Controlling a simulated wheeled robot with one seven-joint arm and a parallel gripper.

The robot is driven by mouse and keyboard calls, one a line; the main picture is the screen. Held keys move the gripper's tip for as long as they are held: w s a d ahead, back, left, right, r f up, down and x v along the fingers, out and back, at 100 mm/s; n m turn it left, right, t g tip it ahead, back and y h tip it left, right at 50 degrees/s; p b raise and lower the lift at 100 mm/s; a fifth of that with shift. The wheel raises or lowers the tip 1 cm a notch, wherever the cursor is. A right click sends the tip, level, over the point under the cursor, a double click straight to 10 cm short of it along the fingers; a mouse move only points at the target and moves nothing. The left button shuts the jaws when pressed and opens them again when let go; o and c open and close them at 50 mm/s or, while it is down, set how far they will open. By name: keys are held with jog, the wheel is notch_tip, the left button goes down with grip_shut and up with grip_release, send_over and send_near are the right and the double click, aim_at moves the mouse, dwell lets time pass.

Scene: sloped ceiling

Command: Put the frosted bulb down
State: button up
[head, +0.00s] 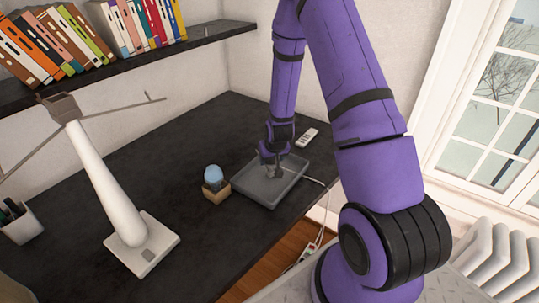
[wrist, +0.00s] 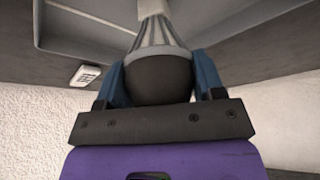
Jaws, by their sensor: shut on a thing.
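My gripper (head: 270,154) is over the grey tray (head: 259,196) on the dark desk. In the wrist view its two blue fingers (wrist: 160,82) are shut on the frosted bulb (wrist: 157,78). The bulb's round end looks dark grey here and sits between the fingers; a ribbed grey collar and a pale narrow end point away from my gripper, toward the tray (wrist: 75,40). In the head view the bulb is small and mostly hidden by my gripper. I cannot tell whether it touches the tray floor.
A pale blue globe (head: 213,174) on a small wooden block (head: 216,192) stands just left of the tray. A white remote (head: 307,137) lies behind it. A white lamp (head: 115,195) and pen cup (head: 20,224) stand at left. A bookshelf (head: 130,58) hangs above; the desk's back is clear.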

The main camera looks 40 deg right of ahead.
jog(key=shift+f, duration=0.3)
jog(key=o, duration=0.9)
jog(key=shift+r, duration=0.15)
jog(key=s+a+r+n, duration=0.1)
jog(key=s+a+r, duration=0.25)
jog(key=r, duration=0.75)
jog(key=s+a+r+y, duration=0.1)
jog(key=s+a+r, duration=0.3)
jog(key=r, duration=0.6)
jog(key=s+a+r+n, duration=0.15)
jog(key=s+r, duration=0.35)
jog(key=r, duration=0.6)
jog(key=shift+n+t, duration=0.3)
jog(key=shift+n, duration=0.05)
jog(key=shift+s+a+r, duration=0.75)
jog(key=shift+s+r, duration=0.9)
jog(key=shift+s, duration=1.15)
jog(key=shift+s+a+r, duration=0.8)
jog(key=shift+s+r, duration=0.9)
jog(key=shift+s, duration=1.05)
jog(key=shift+s+a+r, duration=0.75)
jog(key=shift+s+r, duration=0.9)
jog(key=shift+s, duration=1.15)
